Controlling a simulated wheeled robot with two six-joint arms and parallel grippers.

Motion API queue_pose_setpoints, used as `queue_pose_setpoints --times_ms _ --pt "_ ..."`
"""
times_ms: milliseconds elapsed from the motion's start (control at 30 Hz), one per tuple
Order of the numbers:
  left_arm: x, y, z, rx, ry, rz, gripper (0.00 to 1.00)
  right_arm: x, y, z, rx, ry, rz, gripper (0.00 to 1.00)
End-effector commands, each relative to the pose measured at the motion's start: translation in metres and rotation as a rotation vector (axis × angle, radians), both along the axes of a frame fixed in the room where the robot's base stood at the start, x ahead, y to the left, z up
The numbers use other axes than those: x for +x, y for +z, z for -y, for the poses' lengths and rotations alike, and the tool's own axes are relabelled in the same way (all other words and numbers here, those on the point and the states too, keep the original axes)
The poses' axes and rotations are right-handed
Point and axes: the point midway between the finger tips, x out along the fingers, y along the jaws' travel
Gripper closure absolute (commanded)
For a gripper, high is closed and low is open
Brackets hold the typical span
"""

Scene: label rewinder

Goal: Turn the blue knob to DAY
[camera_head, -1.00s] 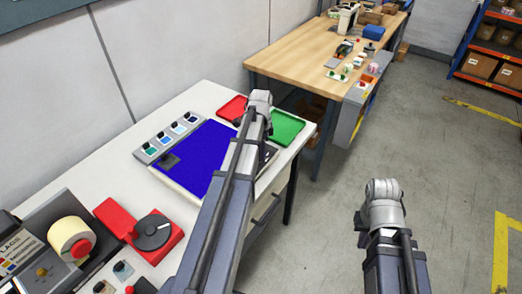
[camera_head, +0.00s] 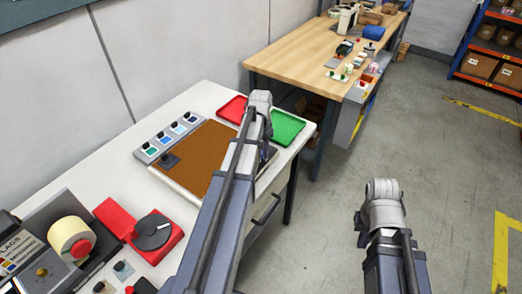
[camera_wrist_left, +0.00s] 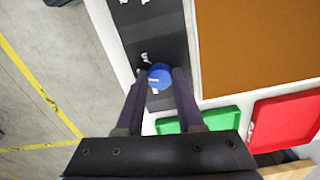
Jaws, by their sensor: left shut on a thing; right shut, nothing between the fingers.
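The blue knob (camera_wrist_left: 160,76) sits on a dark strip (camera_wrist_left: 150,30) beside the brown panel in the left wrist view. Its white pointer line points to the left of that picture. White lettering on the strip near the knob is too small to read. My left gripper (camera_wrist_left: 160,84) is shut on the knob, one finger on each side. In the head view my left arm hides the knob, and my left gripper (camera_head: 268,152) is partly hidden. My right gripper (camera_head: 361,224) shows only as a small dark part beside its wrist, over the floor and away from the table.
The brown panel (camera_head: 205,150) lies on the white table. Red (camera_head: 233,108) and green (camera_head: 288,127) trays lie beyond it. A row of switches (camera_head: 168,138) is behind it. A red device with a dark dial (camera_head: 152,232) stands at the near left. Floor at right is clear.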

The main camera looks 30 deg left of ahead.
Motion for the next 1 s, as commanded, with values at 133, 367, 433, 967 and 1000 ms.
queue_pose_setpoints --times_ms 133,367,433,967,1000 --pt "0.0000 0.0000 0.0001 0.000 0.139 0.000 1.00 0.0000 0.0000 0.0000 0.000 0.000 0.000 1.00" --pt "0.0000 0.0000 0.0001 0.000 0.358 0.000 1.00 0.0000 0.0000 0.0000 0.000 0.000 0.000 1.00" --pt "0.0000 0.0000 0.0002 0.000 0.424 0.000 1.00 0.0000 0.0000 0.0000 0.000 0.000 0.000 1.00" --pt "0.0001 0.0000 0.0002 0.000 0.926 0.000 1.00 0.0000 0.0000 0.0000 0.000 0.000 0.000 1.00" --pt "0.0001 0.0000 0.0002 0.000 0.963 0.000 1.00 0.0000 0.0000 0.0000 0.000 0.000 0.000 1.00"
